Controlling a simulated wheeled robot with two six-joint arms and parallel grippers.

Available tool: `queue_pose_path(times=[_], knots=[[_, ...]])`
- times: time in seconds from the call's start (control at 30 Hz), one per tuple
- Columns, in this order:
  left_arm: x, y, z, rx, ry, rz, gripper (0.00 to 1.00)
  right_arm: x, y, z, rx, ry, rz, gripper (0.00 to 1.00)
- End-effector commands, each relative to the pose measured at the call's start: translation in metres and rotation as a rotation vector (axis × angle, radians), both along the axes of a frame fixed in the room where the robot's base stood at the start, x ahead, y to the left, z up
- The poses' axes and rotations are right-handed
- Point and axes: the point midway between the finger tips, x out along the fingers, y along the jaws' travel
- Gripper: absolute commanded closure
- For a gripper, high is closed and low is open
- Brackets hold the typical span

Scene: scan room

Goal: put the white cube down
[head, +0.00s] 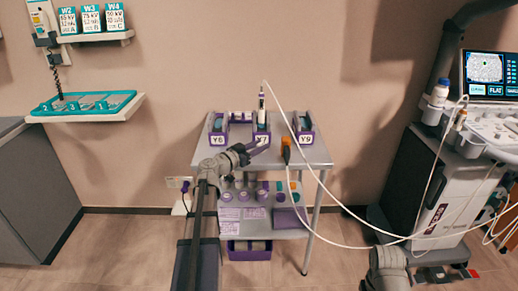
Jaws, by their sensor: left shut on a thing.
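My left gripper (258,148) is at the front part of the grey trolley's top shelf (286,152), below the Y7 holder in the picture. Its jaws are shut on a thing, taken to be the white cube. The cube itself cannot be made out, as the jaws and wrist hide it. I cannot tell whether it touches the shelf. Part of my right arm shows at the bottom right, but its gripper is out of view.
Purple holders Y6 (218,139), Y7 (262,142) and Y9 (305,139) stand on the top shelf. An orange-handled probe (286,150) with a white cable is right of my gripper. An ultrasound-like machine (430,185) stands right, a teal-edged wall tray (85,104) left.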

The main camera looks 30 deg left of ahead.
Motion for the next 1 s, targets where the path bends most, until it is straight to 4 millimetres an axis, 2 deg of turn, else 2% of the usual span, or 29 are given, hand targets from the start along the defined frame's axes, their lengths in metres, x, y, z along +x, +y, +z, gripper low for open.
queue_pose_path(times=[0.13,0.17,0.27,0.6,1.0], knots=[[0.000,0.000,-0.005,0.000,0.000,0.000,1.00,0.000,0.000,-0.005,-0.001,0.000,0.000,1.00],[0.000,0.000,-0.004,0.000,0.000,0.000,0.62,0.000,0.000,-0.004,-0.001,0.000,0.000,1.00],[0.000,0.000,-0.003,0.000,0.000,0.000,0.51,0.000,0.000,-0.003,-0.001,0.000,0.000,1.00],[-0.001,0.000,0.003,0.000,0.000,0.000,0.51,0.000,0.000,0.003,0.000,0.000,0.000,1.00],[-0.078,0.017,0.004,0.000,0.000,0.003,0.51,0.000,0.000,0.005,0.001,0.000,0.000,1.00]])
